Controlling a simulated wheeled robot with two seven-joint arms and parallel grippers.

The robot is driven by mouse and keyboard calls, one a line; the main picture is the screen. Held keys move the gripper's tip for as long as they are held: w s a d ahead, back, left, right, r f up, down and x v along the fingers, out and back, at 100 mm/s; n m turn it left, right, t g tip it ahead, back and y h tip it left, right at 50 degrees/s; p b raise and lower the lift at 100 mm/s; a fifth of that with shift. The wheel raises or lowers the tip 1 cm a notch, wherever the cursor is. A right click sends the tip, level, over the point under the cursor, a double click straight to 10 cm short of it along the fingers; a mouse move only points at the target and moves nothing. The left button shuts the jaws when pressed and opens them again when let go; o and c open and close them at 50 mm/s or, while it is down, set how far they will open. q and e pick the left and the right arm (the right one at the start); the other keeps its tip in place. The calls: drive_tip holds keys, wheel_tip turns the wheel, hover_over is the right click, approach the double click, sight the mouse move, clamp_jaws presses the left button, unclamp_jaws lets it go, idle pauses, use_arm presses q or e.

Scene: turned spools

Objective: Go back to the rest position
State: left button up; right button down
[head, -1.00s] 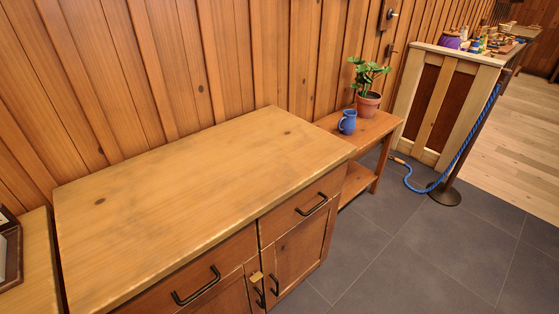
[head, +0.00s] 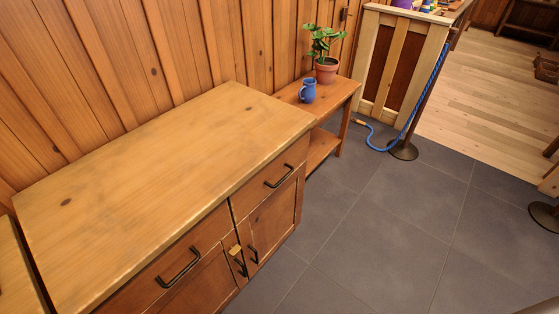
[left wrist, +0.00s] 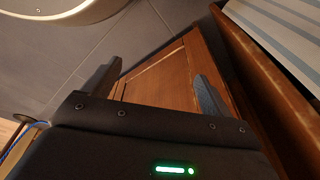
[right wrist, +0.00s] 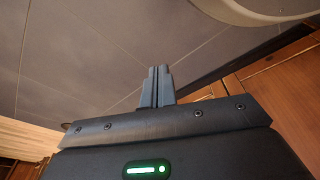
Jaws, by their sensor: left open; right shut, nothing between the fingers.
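My left gripper (left wrist: 155,88) shows in the left wrist view with its two fingers spread apart, open and empty, in front of a wooden cabinet door (left wrist: 165,78). My right gripper (right wrist: 158,72) shows in the right wrist view with its fingers together, shut on nothing, over the grey tiled floor (right wrist: 90,50). Neither gripper shows in the head view. The task names no object.
A bare wooden cabinet top (head: 165,150) fills the left of the head view. A small side table (head: 338,92) beyond it holds a blue mug (head: 308,91) and a potted plant (head: 326,68). A rope post (head: 404,150) stands right of it. Grey floor is open at right.

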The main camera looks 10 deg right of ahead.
use_arm(q)
drive_tip(key=s+a+f+p, duration=0.2)
drive_tip(key=s+f, duration=0.4)
drive_tip(key=s, duration=0.2)
drive_tip(key=s+a+f+g+p, duration=0.1)
drive_tip(key=s+a+f, duration=0.1)
drive_tip(key=s+f, duration=0.4)
drive_tip(key=shift+s+p, duration=0.35)
drive_tip(key=shift+s, duration=0.9)
use_arm(e)
drive_tip(key=s+d+f, duration=0.2)
drive_tip(key=s+f, duration=0.4)
drive_tip(key=s, duration=0.2)
drive_tip(key=s+d+f+g, duration=0.1)
drive_tip(key=s+d+f, duration=0.1)
drive_tip(key=s+f, duration=0.4)
drive_tip(key=s, duration=0.2)
drive_tip(key=shift+s, duration=0.3)
